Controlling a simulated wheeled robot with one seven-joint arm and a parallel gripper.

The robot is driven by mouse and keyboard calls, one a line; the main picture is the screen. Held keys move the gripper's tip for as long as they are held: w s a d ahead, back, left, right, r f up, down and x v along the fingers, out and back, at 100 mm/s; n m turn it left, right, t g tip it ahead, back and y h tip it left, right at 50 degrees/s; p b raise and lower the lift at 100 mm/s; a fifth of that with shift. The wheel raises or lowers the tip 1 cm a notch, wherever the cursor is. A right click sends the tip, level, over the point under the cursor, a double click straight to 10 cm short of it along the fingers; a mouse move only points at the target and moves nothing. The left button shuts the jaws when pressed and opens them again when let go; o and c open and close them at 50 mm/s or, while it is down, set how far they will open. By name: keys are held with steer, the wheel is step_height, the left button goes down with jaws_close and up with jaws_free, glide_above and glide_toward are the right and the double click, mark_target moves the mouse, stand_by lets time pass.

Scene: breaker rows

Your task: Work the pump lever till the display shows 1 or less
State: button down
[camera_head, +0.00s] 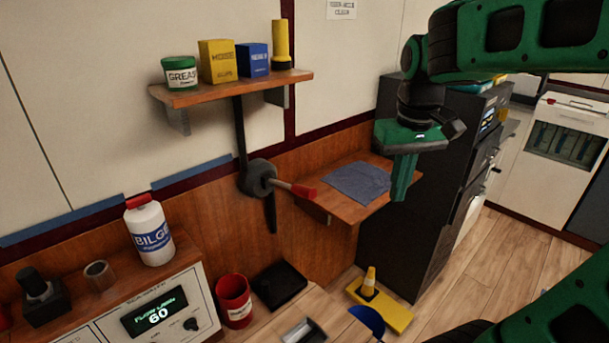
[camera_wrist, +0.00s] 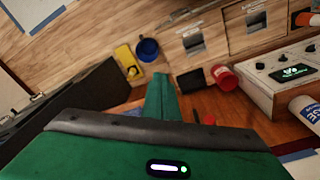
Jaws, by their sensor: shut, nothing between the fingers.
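The pump lever (camera_head: 291,187) sticks out to the right from a dark round hub (camera_head: 260,177) on the wall and ends in a red grip (camera_head: 304,192). My gripper (camera_head: 400,193) is shut and empty. In the head view it points down to the right of the lever, apart from it, by the small wall shelf. My gripper also shows in the wrist view (camera_wrist: 160,80).
A wooden shelf (camera_head: 235,88) with several containers hangs above the lever. A small shelf (camera_head: 322,207) with a grey cloth (camera_head: 357,181) is right of it. A dark cabinet (camera_head: 385,235) stands beside that. A bilge bottle (camera_head: 149,232), red can (camera_head: 233,300) and yellow stand (camera_head: 381,307) are lower.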

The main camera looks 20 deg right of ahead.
steer(key=w+a+r+n, duration=0.3)
steer(key=w+a+r, duration=0.2)
steer(key=w+a, duration=0.2)
steer(key=w+a+r+n+t, duration=0.1)
steer(key=w+a+r+n, duration=0.2)
steer(key=w+a, duration=0.5)
steer(key=shift+w+a+r+y, duration=0.15)
steer(key=shift+w+r+y, duration=0.25)
steer(key=shift+r, duration=0.45)
steer(key=shift+w+f, duration=0.1)
glide_above(303, 187)
steer(key=f, duration=1.2)
steer(key=shift+s+a+f, duration=0.15)
steer(key=shift+s, duration=0.15)
steer(key=shift+s+f, duration=0.1)
steer(key=shift+f, duration=0.5)
